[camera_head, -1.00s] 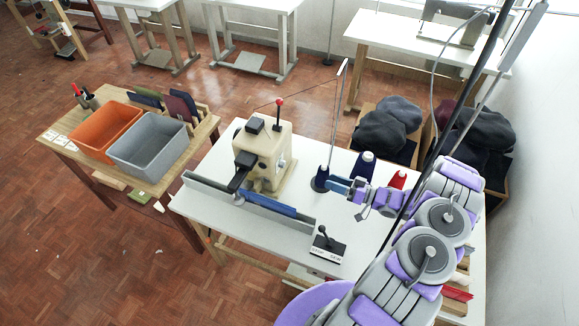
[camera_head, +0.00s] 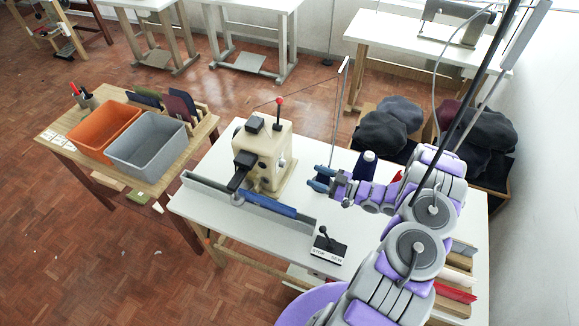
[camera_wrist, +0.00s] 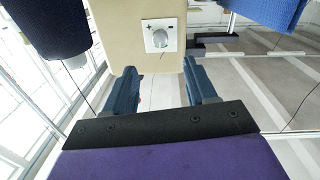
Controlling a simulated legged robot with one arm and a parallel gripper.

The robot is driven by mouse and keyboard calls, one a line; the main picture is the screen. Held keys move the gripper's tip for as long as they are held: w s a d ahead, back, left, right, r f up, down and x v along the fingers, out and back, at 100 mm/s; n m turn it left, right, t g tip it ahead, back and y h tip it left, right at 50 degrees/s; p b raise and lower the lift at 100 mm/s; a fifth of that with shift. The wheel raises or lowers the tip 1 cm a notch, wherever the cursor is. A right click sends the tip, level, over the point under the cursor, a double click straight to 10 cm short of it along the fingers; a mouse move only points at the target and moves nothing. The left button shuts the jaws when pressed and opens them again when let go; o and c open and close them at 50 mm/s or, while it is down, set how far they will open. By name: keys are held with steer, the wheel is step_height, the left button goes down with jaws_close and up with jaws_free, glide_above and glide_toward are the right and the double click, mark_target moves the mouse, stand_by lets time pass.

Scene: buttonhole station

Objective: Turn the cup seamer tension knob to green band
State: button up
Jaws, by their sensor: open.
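The cup seamer (camera_head: 262,152) is a beige machine on the white table. Its tension knob (camera_wrist: 160,39) is a small silver round knob on a white plate with plus and minus marks, in the wrist view. I cannot make out a green band there. My gripper (camera_wrist: 160,68) is open and empty. Its two blue fingers point toward the beige housing, short of the knob in the picture, with the knob roughly centred between them. In the head view my gripper (camera_head: 319,180) is to the right of the seamer, with a gap between them.
Another cone (camera_head: 365,166) is behind the arm. A thread stand (camera_head: 340,105) rises behind. A lever box (camera_head: 328,247) sits at the table's front.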

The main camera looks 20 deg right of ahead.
mark_target(285, 164)
steer(key=b+x, duration=0.1)
steer(key=x, duration=1)
steer(key=shift+w, duration=0.1)
jaws_close()
